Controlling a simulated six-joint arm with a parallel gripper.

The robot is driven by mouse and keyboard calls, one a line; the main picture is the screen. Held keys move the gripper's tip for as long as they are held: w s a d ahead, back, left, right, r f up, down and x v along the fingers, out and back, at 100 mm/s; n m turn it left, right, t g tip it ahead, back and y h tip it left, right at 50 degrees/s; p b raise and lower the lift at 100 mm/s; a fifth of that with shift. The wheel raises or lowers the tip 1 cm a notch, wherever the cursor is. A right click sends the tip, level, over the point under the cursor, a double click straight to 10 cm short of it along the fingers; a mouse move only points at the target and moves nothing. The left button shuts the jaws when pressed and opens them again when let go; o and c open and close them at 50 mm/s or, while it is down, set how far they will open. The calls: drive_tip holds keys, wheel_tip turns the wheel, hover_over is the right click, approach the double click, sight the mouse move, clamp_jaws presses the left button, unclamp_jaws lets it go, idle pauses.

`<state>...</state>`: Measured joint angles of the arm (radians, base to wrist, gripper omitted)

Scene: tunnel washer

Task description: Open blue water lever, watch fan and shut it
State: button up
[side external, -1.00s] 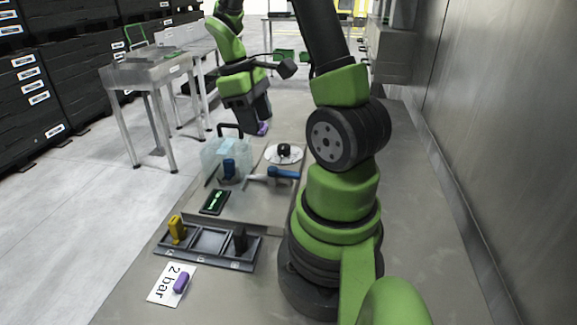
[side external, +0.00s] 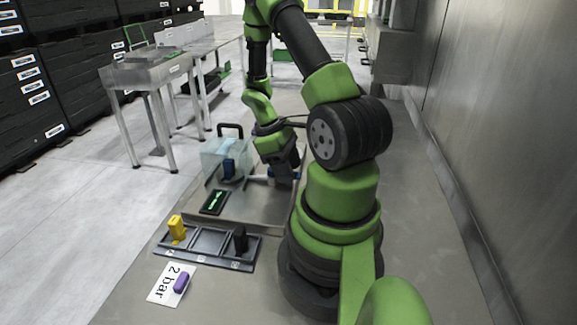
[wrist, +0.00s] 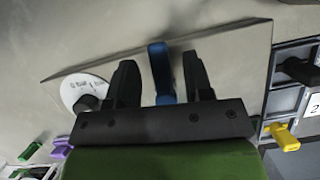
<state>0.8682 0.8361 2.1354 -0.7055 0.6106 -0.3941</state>
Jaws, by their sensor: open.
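The blue water lever (wrist: 160,72) stands between the two fingers of my gripper (wrist: 162,80) in the wrist view, with a gap on each side. My gripper is open around it and holds nothing. In the side view my gripper (side external: 284,172) is low over the plate, and hides most of the lever and its pipe. A white disc (wrist: 72,84) with a black knob (wrist: 86,102) lies left of the fingers in the wrist view; the gripper hides it in the side view. I cannot make out a fan for certain.
In front are a dark tray (side external: 208,240) with yellow and black pieces, and a "2 bar" card (side external: 165,290) with a purple piece.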

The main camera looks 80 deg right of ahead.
sight(266, 199)
clamp_jaws()
drive_tip(key=shift+a+m, duration=0.1)
drive_tip(key=shift+m, duration=0.2)
drive_tip(key=m, duration=0.1)
drive_tip(key=a+m+y, duration=0.1)
drive_tip(key=m, duration=0.1)
drive_tip(key=m+y, duration=0.1)
drive_tip(key=shift+w+a, duration=0.15)
drive_tip(key=shift+w, duration=0.1)
drive_tip(key=m, duration=0.1)
drive_tip(key=m+t, duration=0.1)
drive_tip(key=a+m+y, duration=0.1)
drive_tip(key=m, duration=0.1)
drive_tip(key=shift+w, duration=0.35)
drive_tip(key=m, duration=0.1)
drive_tip(key=w+m+t, duration=0.1)
drive_tip(key=m, duration=0.1)
drive_tip(key=m+t+y, duration=0.1)
drive_tip(key=shift+w+a, duration=0.15)
drive_tip(key=shift+a, duration=0.2)
drive_tip(key=shift+w+a+m+t, duration=0.1)
drive_tip(key=shift+w+m+t, duration=0.25)
drive_tip(key=shift+m, duration=0.65)
drive_tip(key=shift+w+m+t, duration=0.25)
drive_tip(key=shift+m+t, duration=0.1)
drive_tip(key=shift+m, duration=0.65)
